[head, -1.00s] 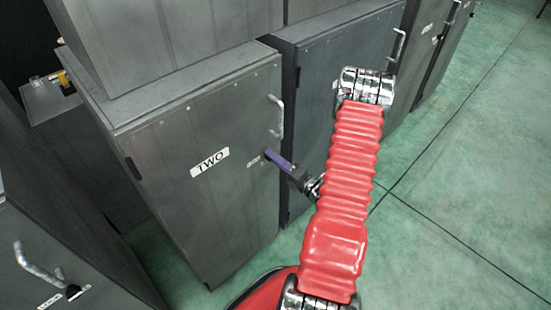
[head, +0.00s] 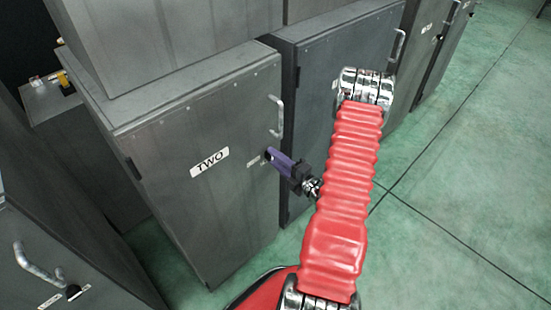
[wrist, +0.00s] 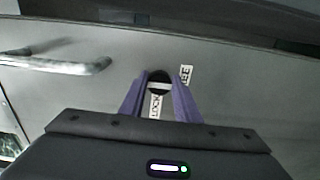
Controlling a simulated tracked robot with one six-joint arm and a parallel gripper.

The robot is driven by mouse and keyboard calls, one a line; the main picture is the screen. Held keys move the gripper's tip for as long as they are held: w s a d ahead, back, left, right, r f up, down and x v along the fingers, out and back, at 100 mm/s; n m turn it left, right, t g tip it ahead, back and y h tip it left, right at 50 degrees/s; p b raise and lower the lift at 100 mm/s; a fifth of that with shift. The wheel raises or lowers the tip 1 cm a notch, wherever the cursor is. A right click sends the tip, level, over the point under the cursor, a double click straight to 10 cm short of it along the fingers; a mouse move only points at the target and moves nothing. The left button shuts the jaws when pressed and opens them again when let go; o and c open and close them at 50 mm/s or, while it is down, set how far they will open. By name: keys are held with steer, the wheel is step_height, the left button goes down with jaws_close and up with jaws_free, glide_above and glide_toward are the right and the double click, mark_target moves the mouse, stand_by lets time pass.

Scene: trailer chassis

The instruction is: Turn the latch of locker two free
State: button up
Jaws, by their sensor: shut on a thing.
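Locker two (head: 205,200) is a grey cabinet, its door shut, with a white TWO label (head: 210,162). My gripper (head: 270,153) reaches its door from the right, below the door handle. In the wrist view its two purple fingers (wrist: 158,88) close on the latch (wrist: 158,77), a dark round knob with a pale bar across it. A LOCK label (wrist: 155,106) lies between the fingers, and a label that seems to read FREE (wrist: 186,74) is right of the knob. In the head view the fingers hide the latch.
The door's bar handle (head: 276,117) stands out above my gripper; it is also at the left in the wrist view (wrist: 60,65). A darker locker (head: 335,65) stands to the right. Another locker with a handle (head: 38,263) is at the lower left. Green floor is open at right.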

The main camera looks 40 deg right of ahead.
steer(key=shift+d+f, duration=0.1)
steer(key=shift+f, duration=0.05)
steer(key=o, duration=1)
steer(key=s, duration=1.3)
steer(key=shift+s+d, duration=0.1)
steer(key=shift+s, duration=0.3)
